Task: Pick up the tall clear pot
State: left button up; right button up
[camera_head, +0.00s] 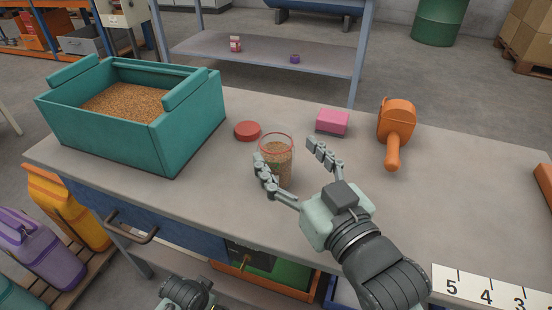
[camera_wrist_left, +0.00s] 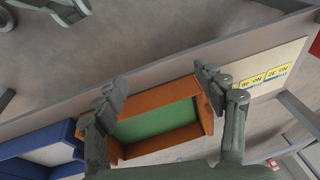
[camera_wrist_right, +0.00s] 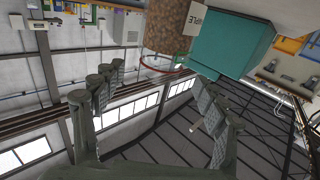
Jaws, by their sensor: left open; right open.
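The tall clear pot (camera_head: 276,150) stands upright on the bench, with a reddish rim and brown grain inside. In the right wrist view its grain-filled part (camera_wrist_right: 165,28) shows at the top, ahead of the fingers. My right gripper (camera_head: 286,153) is open at the pot. One finger overlaps the pot's left front side; the other is to its right with a gap. I cannot tell whether either finger touches it. My left gripper (camera_wrist_left: 157,88) is open and empty, low in front of the bench.
A teal bin of grain (camera_head: 190,128) stands left on the bench. A red lid (camera_head: 247,131) lies behind-left of the pot, a pink block (camera_head: 332,121) behind-right. An orange scoop (camera_head: 396,125) lies farther right. An orange tray (camera_wrist_left: 203,108) with a green inside lies below the left gripper.

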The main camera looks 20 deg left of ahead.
jog(key=x, duration=0.5)
jog(key=shift+s, duration=0.1)
jog(key=c, duration=1.7)
